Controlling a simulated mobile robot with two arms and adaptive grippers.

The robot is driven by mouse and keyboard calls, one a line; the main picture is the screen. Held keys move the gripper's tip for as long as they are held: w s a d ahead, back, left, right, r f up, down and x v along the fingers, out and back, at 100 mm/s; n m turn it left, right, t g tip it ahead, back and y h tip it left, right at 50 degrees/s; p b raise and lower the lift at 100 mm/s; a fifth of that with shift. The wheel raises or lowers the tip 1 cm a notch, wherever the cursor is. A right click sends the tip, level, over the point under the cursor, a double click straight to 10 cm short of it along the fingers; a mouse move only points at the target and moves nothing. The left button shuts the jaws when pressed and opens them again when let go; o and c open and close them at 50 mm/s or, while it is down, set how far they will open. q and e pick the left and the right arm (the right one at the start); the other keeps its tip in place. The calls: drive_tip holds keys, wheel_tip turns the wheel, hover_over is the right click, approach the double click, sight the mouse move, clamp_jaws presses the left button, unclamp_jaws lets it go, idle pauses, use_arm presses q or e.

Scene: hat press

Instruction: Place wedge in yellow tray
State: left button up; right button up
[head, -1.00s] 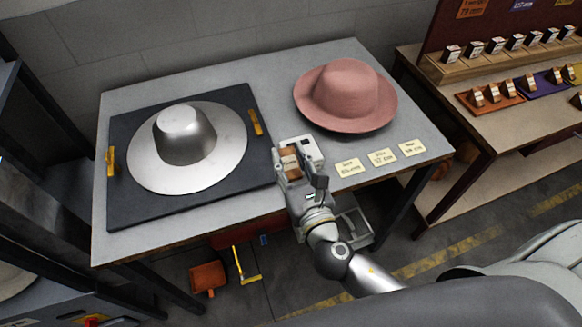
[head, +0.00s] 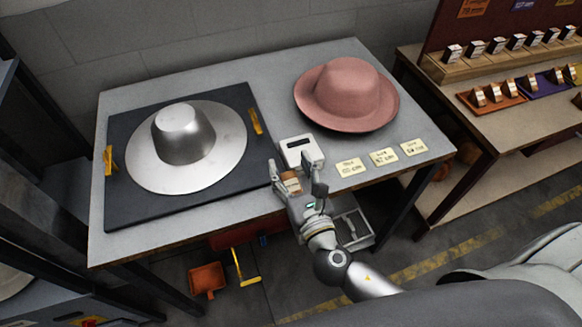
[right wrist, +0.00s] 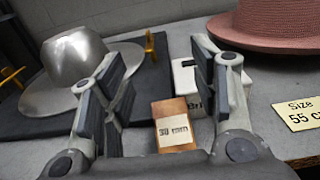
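The wedge is a small orange-brown block with a pale label reading "38 mm". It sits between the fingers of my right gripper (head: 296,172) in the head view (head: 290,182) and shows in the right wrist view (right wrist: 172,125). I do not see a clearly yellow tray. My left gripper is out of view.
The grey table (head: 330,205) holds a metal hat form (head: 190,150) on a dark board, a pink hat (head: 345,95) and several size notes (head: 383,157). A second bench at right has an orange tray (head: 489,106) and a purple tray (head: 537,86) with parts.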

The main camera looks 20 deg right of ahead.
drive_tip(key=shift+r+p, duration=0.45)
drive_tip(key=shift+r, duration=0.2)
drive_tip(key=s+b, duration=0.4)
drive_tip(key=s, duration=0.8)
drive_tip(key=shift+d+f, duration=0.15)
drive_tip(key=shift+d, duration=0.05)
